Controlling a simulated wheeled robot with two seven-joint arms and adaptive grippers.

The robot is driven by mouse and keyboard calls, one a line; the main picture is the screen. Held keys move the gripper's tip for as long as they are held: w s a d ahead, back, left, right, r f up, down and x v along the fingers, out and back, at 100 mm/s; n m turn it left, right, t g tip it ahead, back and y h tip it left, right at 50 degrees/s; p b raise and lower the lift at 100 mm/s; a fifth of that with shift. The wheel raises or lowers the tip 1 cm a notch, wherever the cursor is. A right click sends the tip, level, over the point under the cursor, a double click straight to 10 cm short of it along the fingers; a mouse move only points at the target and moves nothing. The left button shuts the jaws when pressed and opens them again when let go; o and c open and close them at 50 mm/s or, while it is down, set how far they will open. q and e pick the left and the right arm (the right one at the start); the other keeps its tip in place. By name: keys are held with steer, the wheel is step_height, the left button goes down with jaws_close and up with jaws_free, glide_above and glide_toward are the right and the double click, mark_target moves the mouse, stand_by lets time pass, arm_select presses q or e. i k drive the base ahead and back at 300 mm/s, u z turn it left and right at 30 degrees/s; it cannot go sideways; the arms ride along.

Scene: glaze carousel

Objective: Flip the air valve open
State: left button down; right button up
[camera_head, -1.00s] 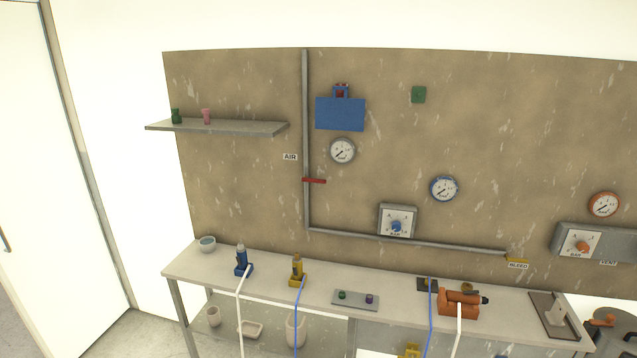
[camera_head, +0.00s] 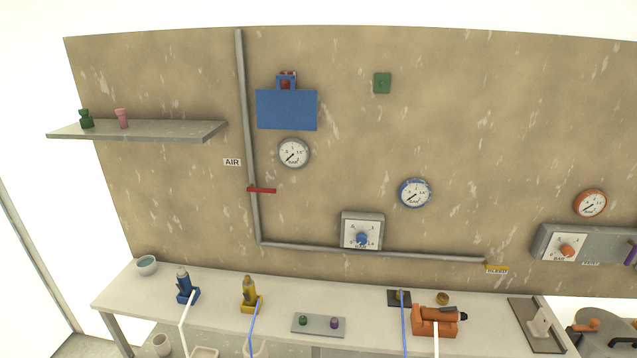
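The air valve's red lever (camera_head: 262,190) is on the grey vertical pipe (camera_head: 245,130) on the wall panel. The lever lies level and points right, across the pipe. An "AIR" label (camera_head: 232,162) is just left of the pipe, above the lever. Neither of my grippers shows in the head view.
A bench (camera_head: 130,291) runs below the panel, with a blue tool (camera_head: 187,287), a yellow tool (camera_head: 250,295) and an orange tool (camera_head: 434,320) on it. A shelf (camera_head: 150,132) juts out at the upper left. Gauges, including a blue-rimmed one (camera_head: 415,193), hang on the panel.

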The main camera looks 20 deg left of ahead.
mark_target(251, 188)
steer(key=z, duration=0.1)
steer(key=i, duration=0.85)
steer(key=u, duration=0.5)
steer(key=i, duration=0.6)
steer(key=u, duration=0.3)
